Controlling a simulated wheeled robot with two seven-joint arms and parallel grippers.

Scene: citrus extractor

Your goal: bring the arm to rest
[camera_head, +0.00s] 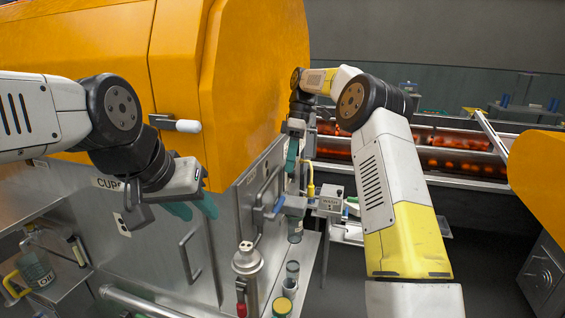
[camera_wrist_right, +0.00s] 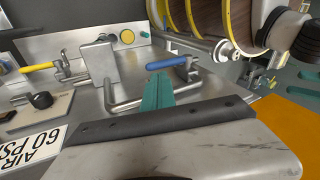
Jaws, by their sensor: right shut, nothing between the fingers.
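My right arm reaches in from the right. My left gripper (camera_head: 194,207) hangs in front of the orange and steel machine (camera_head: 225,90). Its two teal fingers are apart and hold nothing that I can see.
A blue-handled valve (camera_wrist_right: 166,63) and a yellow-handled valve (camera_wrist_right: 42,67) are near the right fingers. A steel post (camera_head: 248,270) and small cups (camera_head: 283,306) stand below. An oil jug (camera_head: 36,270) is at lower left. A conveyor with orange fruit (camera_head: 445,160) runs behind.

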